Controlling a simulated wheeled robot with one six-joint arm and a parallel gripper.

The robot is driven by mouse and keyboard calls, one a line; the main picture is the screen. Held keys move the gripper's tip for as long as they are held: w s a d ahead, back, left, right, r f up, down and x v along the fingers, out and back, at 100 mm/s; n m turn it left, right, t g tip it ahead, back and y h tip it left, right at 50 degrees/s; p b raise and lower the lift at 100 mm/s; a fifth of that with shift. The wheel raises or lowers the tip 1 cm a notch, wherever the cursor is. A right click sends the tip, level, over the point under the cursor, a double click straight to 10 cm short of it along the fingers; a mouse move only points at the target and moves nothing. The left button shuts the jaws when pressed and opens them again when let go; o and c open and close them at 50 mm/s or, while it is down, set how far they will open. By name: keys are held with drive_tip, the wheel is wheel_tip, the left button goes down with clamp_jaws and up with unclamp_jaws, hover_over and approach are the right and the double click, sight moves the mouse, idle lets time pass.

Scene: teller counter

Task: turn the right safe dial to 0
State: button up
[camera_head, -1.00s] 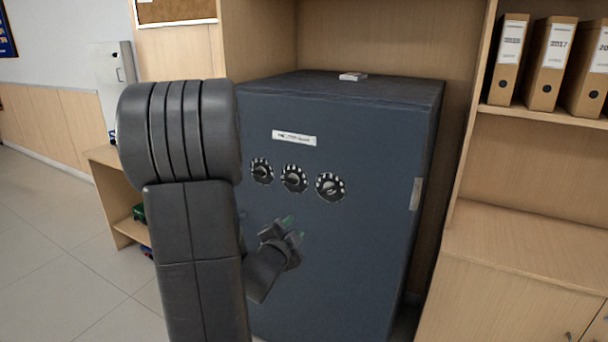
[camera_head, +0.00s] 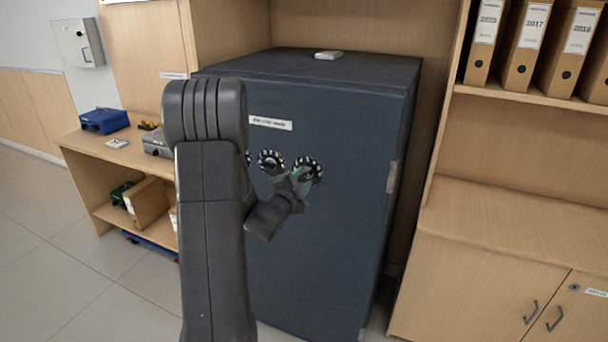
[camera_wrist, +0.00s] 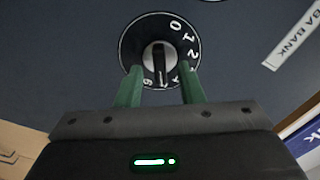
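The right safe dial (camera_head: 310,164) is a round black dial with white marks on the front of the dark blue safe (camera_head: 345,230). In the wrist view one dial (camera_wrist: 130,48) is ahead, with 0, 1 and 2 readable at its upper right; its knob bar stands about vertical. My gripper (camera_head: 300,177) is at the right dial in the head view and covers its lower left part. In the wrist view its green fingers (camera_wrist: 160,68) are apart, over the dial's lower edge, with the knob between and slightly beyond them. Contact with the knob cannot be told.
The middle dial (camera_head: 268,158) is close at left; the left dial is mostly behind my arm. A white label (camera_head: 270,123) is above the dials. A wooden cabinet (camera_head: 500,265) stands right of the safe, a low shelf unit (camera_head: 82,172) at left.

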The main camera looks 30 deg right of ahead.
drive_tip(key=shift+x, duration=0.85)
drive_tip(key=shift+c, duration=0.4)
clamp_jaws()
